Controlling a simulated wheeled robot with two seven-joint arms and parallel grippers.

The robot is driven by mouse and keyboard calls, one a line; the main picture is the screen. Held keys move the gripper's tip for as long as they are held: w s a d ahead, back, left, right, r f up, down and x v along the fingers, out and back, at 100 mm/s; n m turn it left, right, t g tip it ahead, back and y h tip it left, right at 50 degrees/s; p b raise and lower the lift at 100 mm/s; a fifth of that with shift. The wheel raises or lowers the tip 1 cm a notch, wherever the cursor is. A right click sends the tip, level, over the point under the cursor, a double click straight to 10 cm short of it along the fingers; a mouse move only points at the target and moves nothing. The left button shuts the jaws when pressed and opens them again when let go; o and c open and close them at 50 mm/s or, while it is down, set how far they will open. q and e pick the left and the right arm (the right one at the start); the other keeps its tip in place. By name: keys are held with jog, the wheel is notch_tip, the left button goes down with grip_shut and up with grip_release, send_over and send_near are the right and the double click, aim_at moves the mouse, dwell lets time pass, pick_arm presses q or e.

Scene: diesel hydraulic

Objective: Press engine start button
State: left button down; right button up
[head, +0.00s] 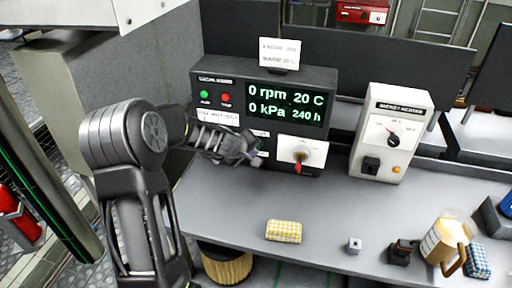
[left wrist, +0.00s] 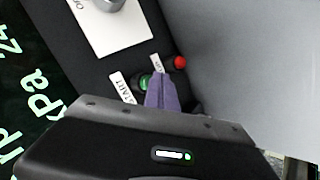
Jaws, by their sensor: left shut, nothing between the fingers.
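The black engine panel (head: 318,78) stands on the grey bench, its display reading 0 rpm, 20 C, 0 kPa and 240 h. In the left wrist view, the green start button (left wrist: 144,82) sits beside a white START label (left wrist: 123,88). A red button (left wrist: 180,62) is near it. My left gripper (head: 257,155) is in front of the panel's lower part, left of the white switch plate. Its fingers (left wrist: 158,92) are shut and empty, with the tips right at the green button and partly covering it. I cannot tell whether they touch. My right gripper is not in view.
A rotary switch with a red handle (head: 299,166) is just right of my left gripper. A white heater box (head: 391,134) stands further right.

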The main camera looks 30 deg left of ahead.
pick_arm(q)
jog(key=shift+w+a+p, duration=0.15)
jog(key=shift+w+p, duration=0.15)
jog(key=shift+w, duration=0.25)
dwell(0.7)
dwell(0.3)
jog(key=shift+s+d+b, duration=0.3)
jog(key=shift+s+b, duration=0.4)
jog(key=shift+s, duration=0.25)
jog(key=shift+s, duration=0.1)
jog(key=s, duration=0.1)
jog(key=s+d+b, duration=0.1)
jog(key=s, duration=0.1)
jog(key=s+b, duration=0.1)
jog(key=shift+s+d, duration=0.25)
jog(key=shift+d, duration=0.1)
